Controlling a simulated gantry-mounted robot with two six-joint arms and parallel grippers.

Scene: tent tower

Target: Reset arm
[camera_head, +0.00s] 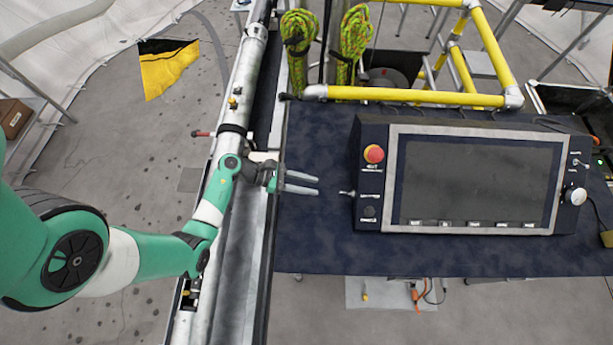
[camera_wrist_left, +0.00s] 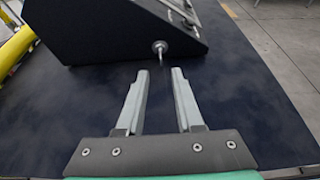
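My left arm (camera_head: 150,258) comes in from the left in the head view and reaches over the rail. My left gripper (camera_head: 318,186) is open and empty, its two grey fingers pointing right at the control box (camera_head: 370,150). In the left wrist view the fingers (camera_wrist_left: 160,73) stand apart with the dark tabletop between them. A small metal toggle switch (camera_head: 348,193) on the box's left side lies just beyond the fingertips, apart from them; it also shows in the left wrist view (camera_wrist_left: 160,47). My right gripper is not in view.
The box has a dark screen (camera_head: 478,180), a red button (camera_head: 374,153) and a silver knob (camera_head: 578,196). It stands on a dark blue table (camera_head: 320,255). Yellow pipes (camera_head: 410,96) and coiled ropes (camera_head: 355,35) are at the back. A metal rail (camera_head: 236,270) runs along the table's left.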

